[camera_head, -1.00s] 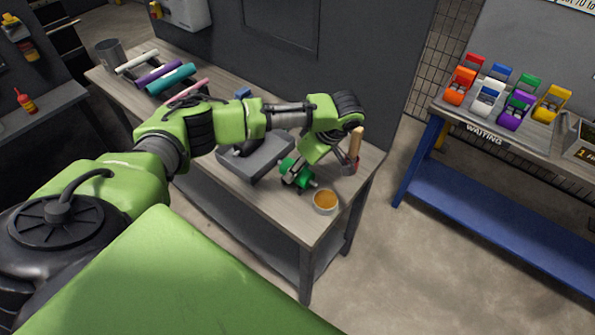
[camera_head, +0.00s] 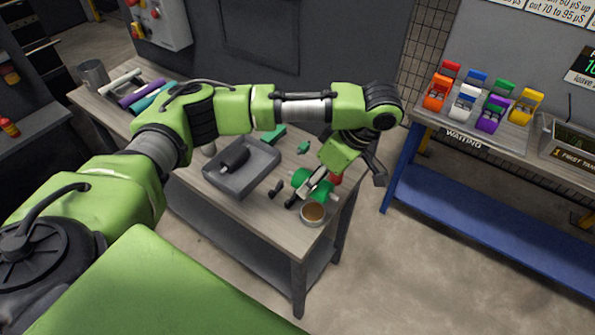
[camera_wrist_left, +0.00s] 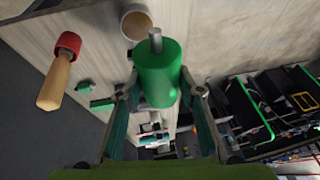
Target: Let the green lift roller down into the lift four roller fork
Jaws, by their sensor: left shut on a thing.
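My left gripper (camera_head: 314,187) is shut on the green lift roller, holding it over the near right end of the wooden workbench. In the left wrist view the roller (camera_wrist_left: 158,68) is a green cylinder with a silver axle end, gripped between the two fingers (camera_wrist_left: 159,94). In the head view the fingers partly cover the roller (camera_head: 299,178). I cannot tell for certain which object is the lift four roller fork. Several coloured forks, including a green one (camera_head: 502,88), stand on the bench marked WAITING. My right gripper is out of view.
A small cup (camera_head: 313,214) stands near the bench corner, close to the held roller. A red-headed mallet (camera_wrist_left: 57,70) and small green pieces (camera_wrist_left: 102,104) are on the bench. A dark grey tray (camera_head: 262,160) holds a black cylinder. Open floor separates the wooden bench from the blue-framed one (camera_head: 480,210).

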